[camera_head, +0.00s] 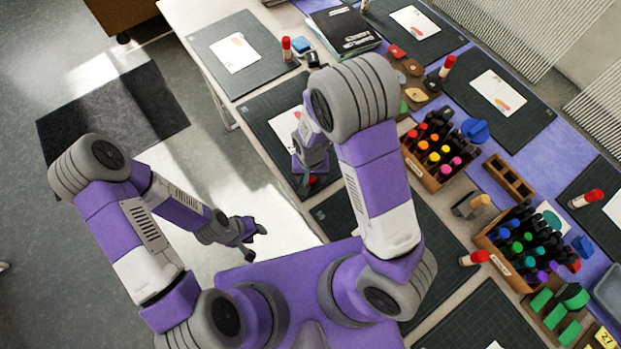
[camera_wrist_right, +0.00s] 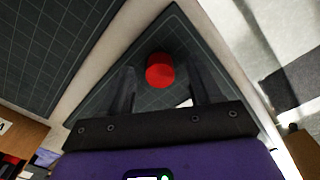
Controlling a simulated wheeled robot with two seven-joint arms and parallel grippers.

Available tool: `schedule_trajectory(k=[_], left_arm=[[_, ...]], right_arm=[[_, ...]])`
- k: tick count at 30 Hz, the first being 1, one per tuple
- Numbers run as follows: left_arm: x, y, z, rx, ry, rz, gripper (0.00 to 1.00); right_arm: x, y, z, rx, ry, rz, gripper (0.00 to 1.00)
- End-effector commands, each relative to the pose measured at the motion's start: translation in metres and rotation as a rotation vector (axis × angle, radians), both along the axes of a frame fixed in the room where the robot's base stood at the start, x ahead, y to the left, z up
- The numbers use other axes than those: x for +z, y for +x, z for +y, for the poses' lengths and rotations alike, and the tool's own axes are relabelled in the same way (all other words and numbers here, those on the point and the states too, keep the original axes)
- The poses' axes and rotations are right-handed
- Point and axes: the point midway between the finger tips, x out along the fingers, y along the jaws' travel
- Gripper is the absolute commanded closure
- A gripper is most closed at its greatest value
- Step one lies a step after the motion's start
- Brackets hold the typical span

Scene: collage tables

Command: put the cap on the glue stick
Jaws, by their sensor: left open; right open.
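A red cylindrical piece, which looks like a glue stick cap (camera_wrist_right: 160,70), is on a dark gridded mat in the right wrist view. It lies between and just beyond the two fingers of my right gripper (camera_wrist_right: 165,88), which is open and empty above the mat. In the head view the red piece (camera_head: 312,180) shows just below the right gripper (camera_head: 307,172). I cannot tell whether a glue stick body is under it. My left gripper (camera_head: 250,236) is open and empty, off the table over the floor. Red-capped glue sticks (camera_head: 287,48) (camera_head: 474,258) are elsewhere on the table.
Wooden boxes of coloured bottles (camera_head: 436,150) (camera_head: 525,240) stand right of my right arm. A white card (camera_head: 285,127) lies on the mat.

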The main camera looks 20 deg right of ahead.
Motion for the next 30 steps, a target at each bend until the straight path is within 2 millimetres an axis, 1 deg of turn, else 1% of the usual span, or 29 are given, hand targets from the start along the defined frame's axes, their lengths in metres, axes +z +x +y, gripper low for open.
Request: schedule_trajectory(k=[5, 6, 17, 18, 26, 29, 30], left_arm=[[0.0, 0.0, 0.0, 0.0, 0.0, 0.0, 0.57], [0.0, 0.0, 0.0, 0.0, 0.0, 0.0, 0.57], [0.0, 0.0, 0.0, 0.0, 0.0, 0.0, 0.57], [0.0, 0.0, 0.0, 0.0, 0.0, 0.0, 0.57], [0.001, 0.0, 0.0, 0.0, 0.0, 0.0, 0.57], [0.005, 0.0, 0.0, 0.0, 0.0, 0.0, 0.57], [0.007, 0.0, 0.0, 0.0, 0.0, 0.0, 0.57]], right_arm=[[0.001, 0.0, 0.0, 0.0, 0.0, 0.0, 0.36], [0.001, 0.0, 0.0, 0.0, 0.0, 0.0, 0.38], [0.001, 0.0, 0.0, 0.0, 0.0, 0.0, 0.93], [0.001, 0.0, 0.0, 0.0, 0.0, 0.0, 0.95], [0.003, 0.0, 0.0, 0.0, 0.0, 0.0, 0.95], [0.013, 0.001, 0.0, 0.0, 0.0, -0.002, 0.95], [0.02, 0.001, 0.0, 0.0, 0.001, -0.003, 0.95]])
